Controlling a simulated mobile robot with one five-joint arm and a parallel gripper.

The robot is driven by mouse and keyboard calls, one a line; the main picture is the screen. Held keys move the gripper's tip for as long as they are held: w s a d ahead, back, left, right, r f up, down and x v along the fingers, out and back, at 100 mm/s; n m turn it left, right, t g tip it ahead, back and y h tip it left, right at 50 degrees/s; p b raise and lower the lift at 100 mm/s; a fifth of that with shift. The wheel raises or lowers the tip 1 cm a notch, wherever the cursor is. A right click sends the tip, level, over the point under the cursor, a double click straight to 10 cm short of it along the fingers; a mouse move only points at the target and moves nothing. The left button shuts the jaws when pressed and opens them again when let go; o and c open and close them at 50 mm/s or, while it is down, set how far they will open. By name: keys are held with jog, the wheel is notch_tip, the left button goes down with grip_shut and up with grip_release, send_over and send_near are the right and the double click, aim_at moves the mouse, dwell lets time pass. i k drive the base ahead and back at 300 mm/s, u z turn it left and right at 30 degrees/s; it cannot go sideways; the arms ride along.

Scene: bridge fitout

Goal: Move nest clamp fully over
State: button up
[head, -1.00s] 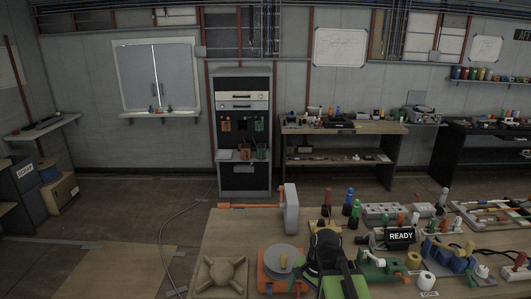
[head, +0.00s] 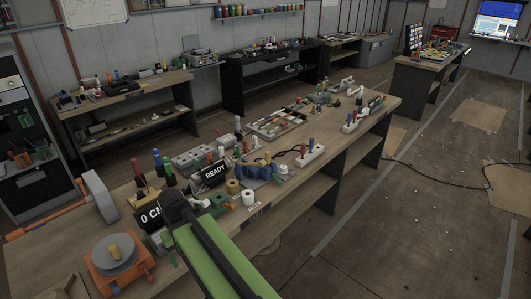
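My arm, green and black, reaches up from the lower edge over the near workbench (head: 50,258). My gripper (head: 173,205) is at its dark far end; the fingers are hidden, so I cannot tell whether it is open or shut. A green fixture (head: 217,206) stands just right of the arm's end, partly covered by it. This may be the nest with its clamp, but it is too small to tell the clamp's position. A black READY sign (head: 215,173) stands behind the fixture. Another sign (head: 150,217), partly hidden, stands left of the arm's end.
An orange base with a grey disc (head: 116,254) sits at the near left. A yellow roll (head: 233,187), a blue device (head: 255,168) and a parts tray (head: 277,122) stand farther along. Open floor lies right.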

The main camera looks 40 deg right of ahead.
aim_at(279, 181)
jog(key=z, duration=1.15)
